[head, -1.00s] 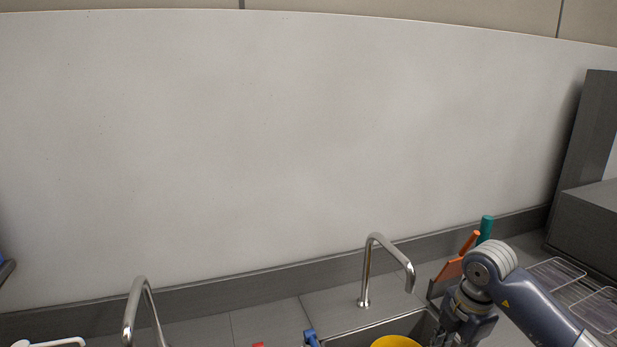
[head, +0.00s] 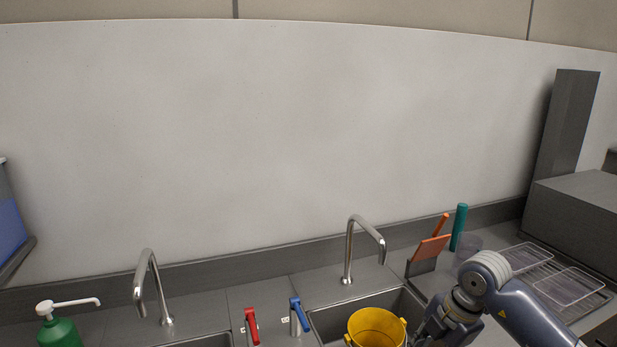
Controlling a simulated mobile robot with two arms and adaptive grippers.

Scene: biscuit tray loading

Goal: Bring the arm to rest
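My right arm comes in from the lower right in the head view, with its wrist bent downward over the right edge of the sink. My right gripper (head: 430,335) is dark, partly cut by the bottom edge, and beside the yellow bucket (head: 378,328) in the sink. Its fingers are too hidden to tell whether they are open or shut, or whether they touch the bucket. My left gripper and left arm are not in view.
Two curved taps (head: 350,250) (head: 148,285) rise behind the sinks, with red (head: 251,325) and blue (head: 299,315) levers between. A green pump bottle (head: 60,334) stands left. An orange scraper holder (head: 430,250), teal cylinder (head: 458,228) and clear trays (head: 568,286) stand right.

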